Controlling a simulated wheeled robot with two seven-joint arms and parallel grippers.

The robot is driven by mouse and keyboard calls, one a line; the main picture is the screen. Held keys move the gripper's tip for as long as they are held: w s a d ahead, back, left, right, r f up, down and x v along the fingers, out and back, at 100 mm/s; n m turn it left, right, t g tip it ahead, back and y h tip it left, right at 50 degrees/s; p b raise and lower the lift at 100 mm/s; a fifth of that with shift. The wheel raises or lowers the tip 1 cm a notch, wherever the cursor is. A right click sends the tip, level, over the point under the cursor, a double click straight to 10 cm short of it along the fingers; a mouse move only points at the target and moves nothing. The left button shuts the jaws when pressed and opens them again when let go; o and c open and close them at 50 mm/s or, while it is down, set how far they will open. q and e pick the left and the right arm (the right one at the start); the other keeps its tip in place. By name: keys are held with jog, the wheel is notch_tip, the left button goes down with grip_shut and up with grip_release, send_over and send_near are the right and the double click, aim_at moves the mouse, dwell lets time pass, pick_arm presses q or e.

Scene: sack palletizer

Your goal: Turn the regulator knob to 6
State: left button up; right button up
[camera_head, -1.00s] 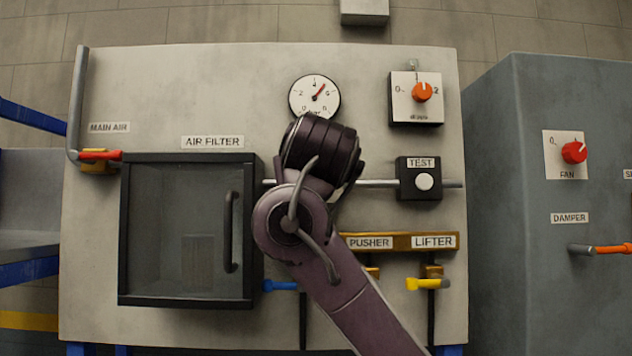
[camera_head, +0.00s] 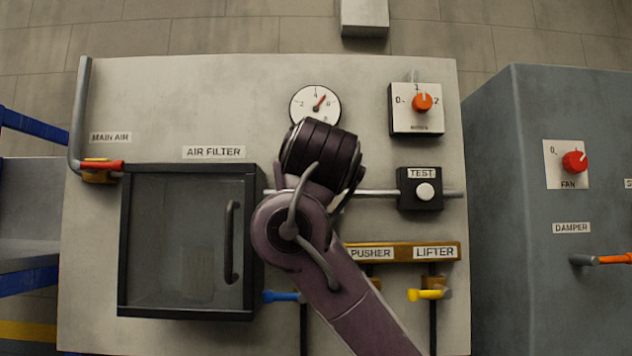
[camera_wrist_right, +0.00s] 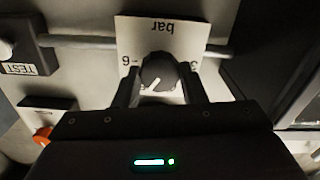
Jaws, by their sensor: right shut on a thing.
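The regulator knob (camera_wrist_right: 161,66) is dark and round with a white pointer mark, on a white plate (camera_wrist_right: 158,27) marked "bar", seen upside down in the right wrist view. The 6 is at the left of the knob and a 3 at the right, partly covered. The pointer aims down and slightly left in that view, between the two numbers and not at the 6. My right gripper (camera_wrist_right: 160,78) is shut on the knob, one finger on each side. In the head view my right arm hides the knob. My left gripper is not in view.
A round gauge (camera_head: 308,112) above my arm has its red needle between 4 and 6. The TEST button box (camera_head: 408,202), a rail and an orange selector knob (camera_head: 422,102) are to the right. The air filter door (camera_head: 190,305) is left; the pusher and lifter valves are below.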

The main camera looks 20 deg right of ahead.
pick_arm(q)
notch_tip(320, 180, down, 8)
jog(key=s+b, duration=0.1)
jog(key=b, duration=0.7)
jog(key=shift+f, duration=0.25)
pick_arm(e)
jog(key=shift+d+m, duration=0.1)
jog(key=shift+m, duration=5.8)
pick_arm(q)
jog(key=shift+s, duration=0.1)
pick_arm(e)
jog(key=o, duration=1)
pick_arm(q)
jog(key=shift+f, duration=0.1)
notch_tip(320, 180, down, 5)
jog(key=b, duration=0.5)
pick_arm(e)
jog(key=v, duration=0.7)
jog(key=shift+s, duration=0.35)
